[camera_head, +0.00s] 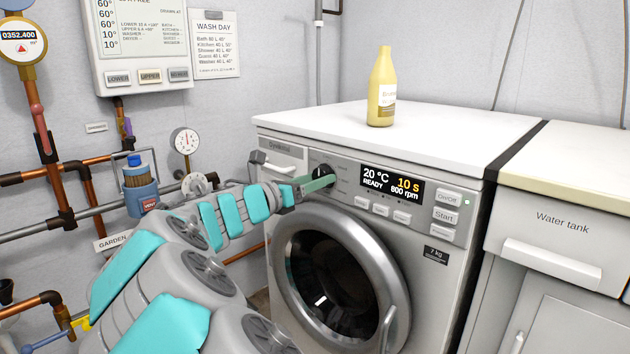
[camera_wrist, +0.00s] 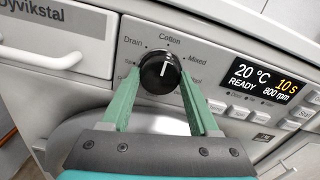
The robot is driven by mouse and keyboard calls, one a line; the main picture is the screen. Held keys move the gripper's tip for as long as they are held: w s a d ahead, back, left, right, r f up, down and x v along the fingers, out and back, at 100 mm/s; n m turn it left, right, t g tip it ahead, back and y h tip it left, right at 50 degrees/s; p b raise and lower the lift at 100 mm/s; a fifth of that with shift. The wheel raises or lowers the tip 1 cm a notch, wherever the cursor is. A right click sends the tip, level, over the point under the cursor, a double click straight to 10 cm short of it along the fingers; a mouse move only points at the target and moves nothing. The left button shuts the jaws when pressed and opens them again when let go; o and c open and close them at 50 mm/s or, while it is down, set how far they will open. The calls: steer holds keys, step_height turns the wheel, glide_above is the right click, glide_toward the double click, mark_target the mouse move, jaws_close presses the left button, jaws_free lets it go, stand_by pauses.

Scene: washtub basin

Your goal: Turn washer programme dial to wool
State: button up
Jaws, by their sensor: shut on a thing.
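The washer programme dial (camera_wrist: 160,73) is a round black knob with a white pointer line, on the washer's grey front panel. It also shows in the head view (camera_head: 321,169), partly covered by my gripper (camera_head: 328,181). In the wrist view, my gripper (camera_wrist: 160,76) has one green finger on each side of the knob and is shut on it. The white line points roughly up, towards the Cotton label (camera_wrist: 170,41). Drain is to the upper left and Mixed to the upper right. The lower labels are partly hidden by the fingers; I cannot read Wool.
The washer display (camera_head: 391,184) reads 20 °C, READY and 10 s. Buttons, including Start (camera_head: 445,217), lie below and right of it. The round door (camera_head: 335,275) is below the dial. A yellow bottle (camera_head: 382,90) stands on top. Pipes and gauges line the left wall.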

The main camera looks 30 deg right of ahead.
steer(key=c, duration=0.3)
steer(key=shift+c, duration=0.2)
steer(key=shift+m, duration=0.4)
steer(key=m, duration=0.2)
steer(key=shift+m, duration=0.4)
steer(key=m, duration=0.4)
steer(key=shift+f+m, duration=0.1)
steer(key=shift+m, duration=0.2)
steer(key=m+b, duration=0.3)
steer(key=m, duration=0.2)
steer(key=shift+m+b, duration=1.3)
steer(key=shift+m, duration=0.9)
